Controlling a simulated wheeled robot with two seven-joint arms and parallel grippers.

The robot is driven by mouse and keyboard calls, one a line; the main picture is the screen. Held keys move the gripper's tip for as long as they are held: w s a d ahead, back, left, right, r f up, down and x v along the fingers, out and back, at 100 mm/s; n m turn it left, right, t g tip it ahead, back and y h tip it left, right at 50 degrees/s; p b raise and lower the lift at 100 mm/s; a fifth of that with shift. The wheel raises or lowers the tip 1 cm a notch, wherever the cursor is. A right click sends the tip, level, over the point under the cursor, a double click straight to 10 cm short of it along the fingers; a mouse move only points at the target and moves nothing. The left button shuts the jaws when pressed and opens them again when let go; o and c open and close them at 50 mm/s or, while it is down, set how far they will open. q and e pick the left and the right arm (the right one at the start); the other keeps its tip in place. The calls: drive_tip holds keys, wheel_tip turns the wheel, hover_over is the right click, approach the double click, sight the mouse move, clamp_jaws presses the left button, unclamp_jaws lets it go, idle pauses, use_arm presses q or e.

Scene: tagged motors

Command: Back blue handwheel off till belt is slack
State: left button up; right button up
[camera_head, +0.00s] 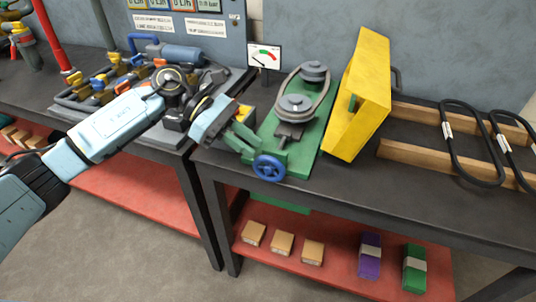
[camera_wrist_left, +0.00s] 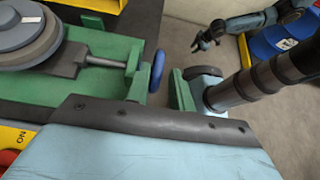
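The blue handwheel (camera_head: 269,167) sits at the front end of the green motor base (camera_head: 305,152). In the left wrist view the handwheel (camera_wrist_left: 160,70) is seen edge-on beside the green end block and its screw (camera_wrist_left: 105,62). A dark belt (camera_head: 328,92) runs around two grey pulleys (camera_head: 296,106); I cannot tell how tight it is. My right gripper (camera_wrist_left: 206,40) shows small in the left wrist view, away over the floor, fingers apart and empty.
A yellow guard (camera_head: 360,95) stands upright right of the pulleys. Spare belts (camera_head: 470,145) lie on wooden rails farther right. A gauge card (camera_head: 264,56) stands behind. Below, a red shelf (camera_head: 335,268) holds small boxes. The dark bench front is clear right of the handwheel.

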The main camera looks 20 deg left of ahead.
use_arm(q)
drive_tip(key=v, duration=0.5)
drive_tip(key=shift+a+r, duration=0.1)
use_arm(e)
drive_tip(key=shift+s+d+f, duration=0.1)
drive_tip(key=shift+d+f, duration=0.05)
drive_tip(key=shift+f, duration=0.4)
drive_tip(key=shift+s, duration=0.15)
